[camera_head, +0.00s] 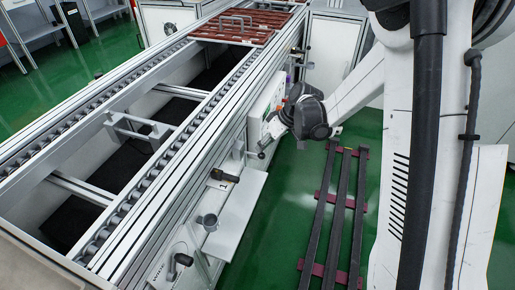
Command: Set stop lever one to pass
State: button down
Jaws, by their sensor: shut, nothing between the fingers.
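My gripper (264,149) is shut and empty, beside the conveyor's side panel, above and to the right of the upper lever. It looks apart from both levers. The fingertips are small, and contact with the panel is hard to judge.
The roller conveyor (205,110) runs diagonally, with a red-brown slatted load (245,24) at its far end. A dark rack with red crosspieces (337,215) lies on the green floor.

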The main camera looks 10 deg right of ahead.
jog(key=shift+s+d+f, duration=0.15)
jog(key=shift+d+f, duration=0.05)
jog(key=shift+f, duration=0.25)
jog(key=shift+r, duration=0.2)
jog(key=shift+r+p, duration=0.35)
jog(key=shift+r, duration=0.3)
